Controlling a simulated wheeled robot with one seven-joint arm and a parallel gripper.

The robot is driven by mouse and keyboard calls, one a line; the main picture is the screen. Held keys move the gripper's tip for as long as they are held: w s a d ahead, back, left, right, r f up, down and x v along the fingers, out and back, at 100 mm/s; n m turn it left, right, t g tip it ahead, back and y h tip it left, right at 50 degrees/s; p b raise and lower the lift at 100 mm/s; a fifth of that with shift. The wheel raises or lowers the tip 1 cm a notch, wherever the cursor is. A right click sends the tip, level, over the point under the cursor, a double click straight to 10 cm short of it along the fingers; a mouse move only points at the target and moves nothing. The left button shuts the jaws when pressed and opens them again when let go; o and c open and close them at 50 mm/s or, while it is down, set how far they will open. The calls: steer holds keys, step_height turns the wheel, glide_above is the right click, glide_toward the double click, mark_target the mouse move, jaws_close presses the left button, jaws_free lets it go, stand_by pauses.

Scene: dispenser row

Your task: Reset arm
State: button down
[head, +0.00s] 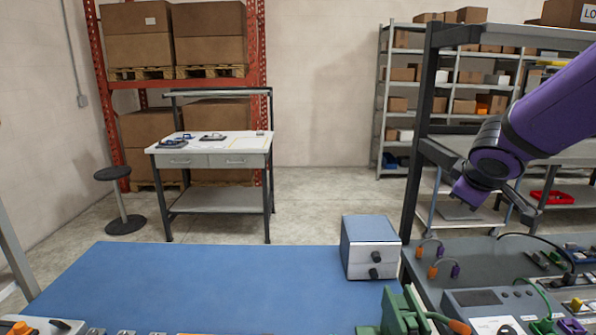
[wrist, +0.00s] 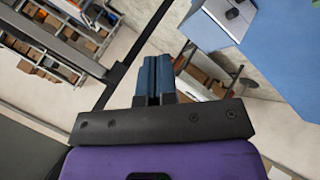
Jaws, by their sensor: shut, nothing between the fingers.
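My gripper (wrist: 157,62) shows in the wrist view with its two dark blue fingers side by side and touching. It is shut and empty, with nothing held between the fingers. It points out over open space, and no object touches it. In the head view my purple arm reaches in from the right, above the bench on that side. I cannot make out the fingers clearly there.
A blue bench top (head: 190,285) lies in front, mostly clear. A blue-grey box with knobs (head: 370,247) stands at its right end. Cluttered equipment and a dark rack post (head: 415,170) are near my arm. A workbench (head: 213,143) stands farther back.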

steer(key=s+a+r+m+g+y, duration=0.1)
steer(key=s+m, duration=0.3)
steer(key=s, duration=0.8)
steer(key=s+a+r+m+g+y, duration=0.1)
steer(key=s+a+r+m+y, duration=0.1)
steer(key=s, duration=0.9)
step_height(320, 180, up, 2)
steer(key=shift+s+a+r+m+g, duration=0.15)
steer(key=shift+s+a+m+g, duration=0.3)
steer(key=shift+m, duration=0.45)
steer(key=shift+w, duration=0.1)
